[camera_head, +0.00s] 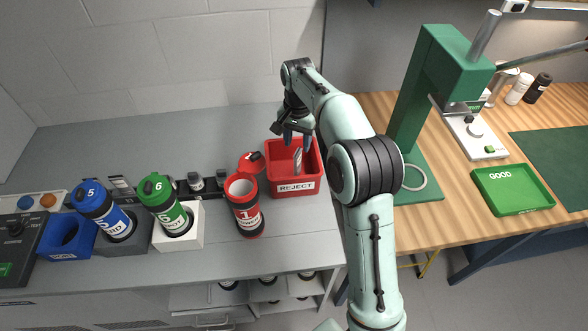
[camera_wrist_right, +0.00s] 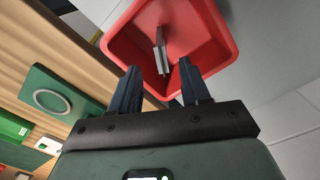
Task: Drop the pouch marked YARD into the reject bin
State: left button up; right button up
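The red reject bin (camera_head: 294,187), with a REJECT label on its front, stands at the right end of the grey bench. It also shows in the right wrist view (camera_wrist_right: 215,35). My right gripper (camera_head: 296,140) is above the bin, pointing down. Its fingers are spread wide in the right wrist view (camera_wrist_right: 159,68). A thin grey, flat piece (camera_head: 297,160), likely the pouch, stands on edge inside the bin's outline, beyond the fingertips and apart from them; it also shows in the right wrist view (camera_wrist_right: 162,48). I cannot read YARD on it. My left gripper is not in view.
An open red tube (camera_head: 246,218) marked 1 stands left of the bin, with its red cap (camera_head: 251,162) behind. A blue tube (camera_head: 103,208) and a green tube (camera_head: 166,200) stand in holders farther left. A green press (camera_head: 420,100) and GOOD tray (camera_head: 512,190) occupy the wooden table.

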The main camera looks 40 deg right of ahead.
jog(key=shift+s, duration=0.1)
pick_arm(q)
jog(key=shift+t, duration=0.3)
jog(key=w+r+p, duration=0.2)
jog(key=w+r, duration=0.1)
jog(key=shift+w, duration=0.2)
pick_arm(e)
notch_tip(320, 180, up, 13)
jog(key=shift+r, duration=0.2)
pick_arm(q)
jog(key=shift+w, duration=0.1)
